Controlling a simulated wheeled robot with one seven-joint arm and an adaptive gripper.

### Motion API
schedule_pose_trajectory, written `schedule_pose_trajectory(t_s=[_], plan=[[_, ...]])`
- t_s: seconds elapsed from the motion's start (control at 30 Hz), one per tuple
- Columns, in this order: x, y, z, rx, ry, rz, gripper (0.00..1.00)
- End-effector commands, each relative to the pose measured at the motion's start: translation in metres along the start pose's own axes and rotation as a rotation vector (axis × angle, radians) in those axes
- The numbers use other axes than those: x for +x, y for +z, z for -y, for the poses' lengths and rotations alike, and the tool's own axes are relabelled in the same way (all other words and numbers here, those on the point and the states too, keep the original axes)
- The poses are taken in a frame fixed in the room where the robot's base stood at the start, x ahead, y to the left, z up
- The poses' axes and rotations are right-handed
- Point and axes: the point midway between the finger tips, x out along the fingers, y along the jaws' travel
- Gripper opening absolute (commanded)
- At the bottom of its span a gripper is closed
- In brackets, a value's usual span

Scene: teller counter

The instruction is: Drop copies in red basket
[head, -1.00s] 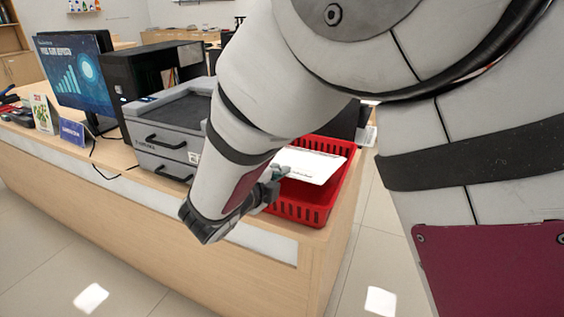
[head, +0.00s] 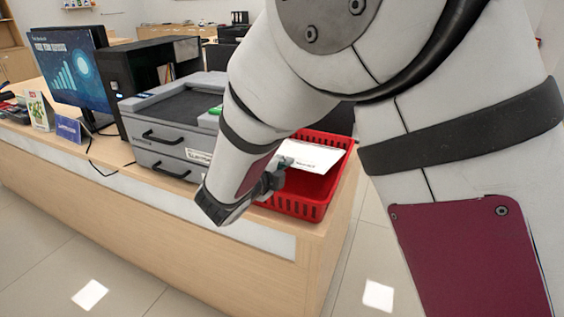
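The white paper copies (head: 314,156) are over the red basket (head: 337,190) at the right end of the counter, tilted, with printed text near their lower edge. My gripper (head: 281,170) is at the left edge of the sheets, over the basket's left side, and appears shut on that edge. My arm hides part of the gripper and the left part of the basket. Whether the sheets touch the basket's far rim, I cannot tell.
A grey printer (head: 172,125) with drawer handles stands left of the basket. A black cabinet (head: 150,75), a monitor (head: 68,68) and a blue sign (head: 69,129) are further left on the wooden counter (head: 150,215). The floor in front is clear.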

Motion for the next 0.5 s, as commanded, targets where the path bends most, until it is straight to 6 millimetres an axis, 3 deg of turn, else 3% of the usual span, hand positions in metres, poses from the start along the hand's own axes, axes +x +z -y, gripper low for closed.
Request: schedule_pose_trajectory(t_s=[0.03,0.13,0.17,0.5], plan=[[-0.0001,0.0001,0.0002,0.0,0.0,0.0,0.04],[-0.0001,0.0001,0.0002,0.0,0.0,0.0,0.27],[-0.0001,0.0001,0.0002,0.0,0.0,0.0,0.28],[-0.0029,0.0004,0.0002,0.0,0.0,0.001,0.28]])
